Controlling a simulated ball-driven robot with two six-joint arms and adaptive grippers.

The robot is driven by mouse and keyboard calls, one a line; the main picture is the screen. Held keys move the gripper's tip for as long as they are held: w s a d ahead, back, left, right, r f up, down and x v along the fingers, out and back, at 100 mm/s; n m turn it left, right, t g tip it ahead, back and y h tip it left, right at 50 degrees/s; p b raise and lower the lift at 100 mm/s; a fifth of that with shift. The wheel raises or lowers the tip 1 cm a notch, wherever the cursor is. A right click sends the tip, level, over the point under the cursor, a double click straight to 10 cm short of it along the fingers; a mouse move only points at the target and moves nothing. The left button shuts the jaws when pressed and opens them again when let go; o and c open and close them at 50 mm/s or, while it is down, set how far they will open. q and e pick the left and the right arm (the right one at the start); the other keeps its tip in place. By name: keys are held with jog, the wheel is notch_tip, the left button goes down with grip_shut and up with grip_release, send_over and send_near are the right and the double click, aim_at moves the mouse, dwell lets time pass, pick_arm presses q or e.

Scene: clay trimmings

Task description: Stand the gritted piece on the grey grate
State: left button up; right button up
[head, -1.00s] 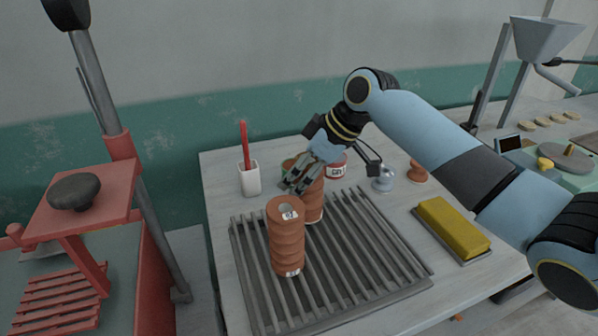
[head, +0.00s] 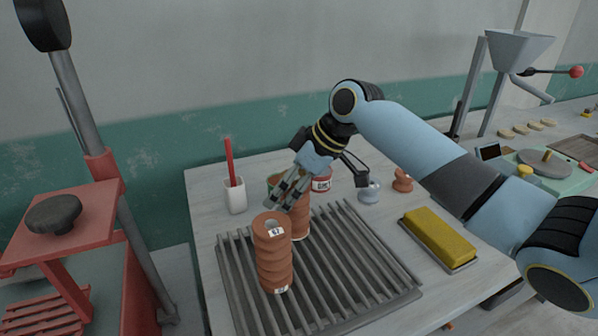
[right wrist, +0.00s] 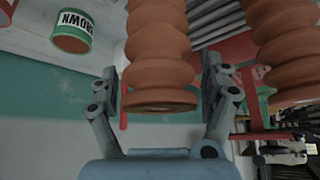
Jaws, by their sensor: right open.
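Two terracotta ribbed clay pieces stand upright on the grey grate (head: 372,262). The front piece (head: 274,262) has a hollow top and small white labels at its top and foot. The rear piece (head: 301,222) is partly hidden behind it and my gripper. I cannot tell which is gritted. My right gripper (head: 288,190) is at the rear piece's upper part, fingers open. In the right wrist view a ribbed piece (right wrist: 158,48) lies between the open fingers (right wrist: 163,88), with no clear contact. Another ribbed piece (right wrist: 285,40) is to its right. My left gripper is out of view.
Labelled tins, one reading BROWN (right wrist: 72,32), stand behind. A small clay piece (head: 402,181) stands back right. A red press (head: 60,220) is at left.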

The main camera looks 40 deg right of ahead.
jog(key=b+v, duration=0.1)
jog(key=v, duration=1)
jog(key=shift+s, duration=0.1)
